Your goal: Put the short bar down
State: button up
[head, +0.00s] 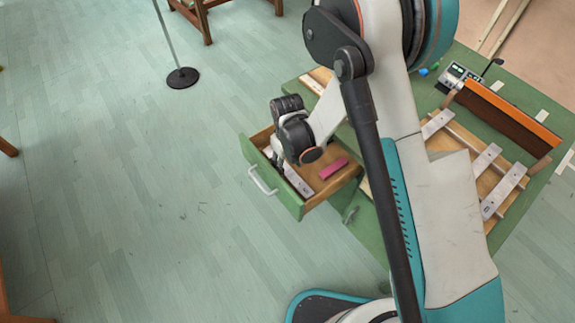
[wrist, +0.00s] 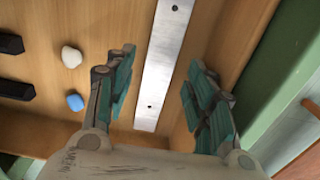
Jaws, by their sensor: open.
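A silver metal bar, the short bar (wrist: 160,62), lies flat on the wooden floor of the open drawer, with a dark hole near each visible end. In the head view, part of the bar (head: 298,181) shows below my gripper, near the drawer's green front. My gripper (wrist: 162,68) is open above the drawer, with one finger on each side of the bar and a visible gap to each. In the head view, my wrist hides part of the drawer (head: 335,183) and the fingertips.
A pink block (head: 333,168) lies in the drawer. A white pebble (wrist: 71,57), a blue pebble (wrist: 75,102) and black pieces (wrist: 12,44) lie left of the bar. A green table (head: 465,225) carries a wooden frame with metal bars (head: 503,190).

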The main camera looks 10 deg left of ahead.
aim_at(287, 171)
notch_tip(287, 171, up, 10)
jog(key=p, duration=0.3)
jog(key=shift+f, duration=0.1)
